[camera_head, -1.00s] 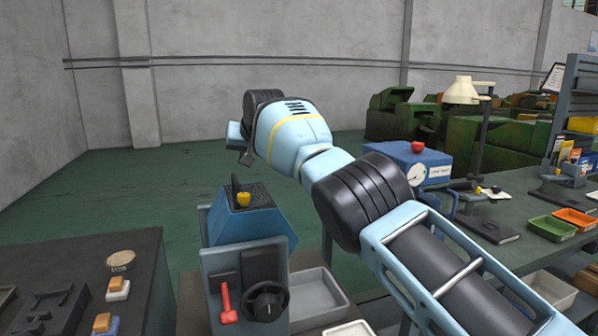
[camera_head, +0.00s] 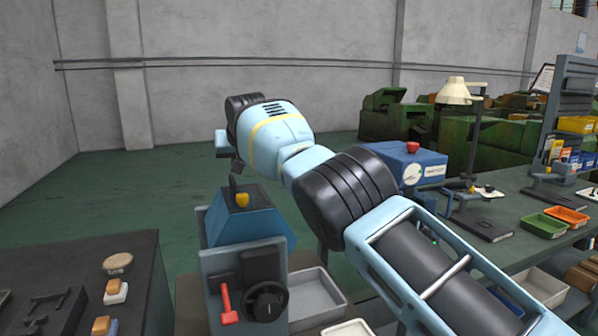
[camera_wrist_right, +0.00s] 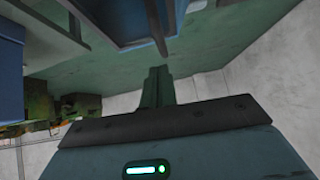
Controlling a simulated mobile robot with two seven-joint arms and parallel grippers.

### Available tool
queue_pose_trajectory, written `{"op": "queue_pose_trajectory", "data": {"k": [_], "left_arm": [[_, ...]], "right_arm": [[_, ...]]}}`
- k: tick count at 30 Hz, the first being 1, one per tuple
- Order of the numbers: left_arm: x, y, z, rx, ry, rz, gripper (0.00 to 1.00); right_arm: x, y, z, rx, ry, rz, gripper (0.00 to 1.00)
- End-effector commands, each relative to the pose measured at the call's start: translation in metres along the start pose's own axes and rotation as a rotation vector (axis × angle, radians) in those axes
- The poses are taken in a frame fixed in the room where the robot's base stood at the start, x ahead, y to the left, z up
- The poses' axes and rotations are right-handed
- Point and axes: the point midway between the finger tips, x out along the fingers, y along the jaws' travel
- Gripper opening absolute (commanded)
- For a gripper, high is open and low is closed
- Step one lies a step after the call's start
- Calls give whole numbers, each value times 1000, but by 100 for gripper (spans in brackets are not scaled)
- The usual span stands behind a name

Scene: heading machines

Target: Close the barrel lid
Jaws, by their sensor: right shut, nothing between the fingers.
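I cannot make out clearly which part is the barrel lid. My right arm reaches in from the right, and its wrist end is above and just behind the housing. My right gripper shows in the wrist view (camera_wrist_right: 157,82), its fingers shut with nothing between them. In the head view its tips are hard to tell. My left gripper is not in view.
The front panel has a red lever (camera_head: 227,304) and a black handwheel (camera_head: 265,301). A dark table (camera_head: 140,270) is at left, a grey tray (camera_head: 318,299) to the right. A workbench (camera_head: 490,210) with a lamp (camera_head: 455,92) lies farther right. The floor behind is clear.

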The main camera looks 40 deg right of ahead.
Motion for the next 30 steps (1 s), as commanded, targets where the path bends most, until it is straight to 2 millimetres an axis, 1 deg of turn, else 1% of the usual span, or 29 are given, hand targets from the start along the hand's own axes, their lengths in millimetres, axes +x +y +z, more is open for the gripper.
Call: {"op": "queue_pose_trajectory", "data": {"k": [30], "left_arm": [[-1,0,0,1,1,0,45]], "right_arm": [[11,-5,9,1,-3,0,0]]}}
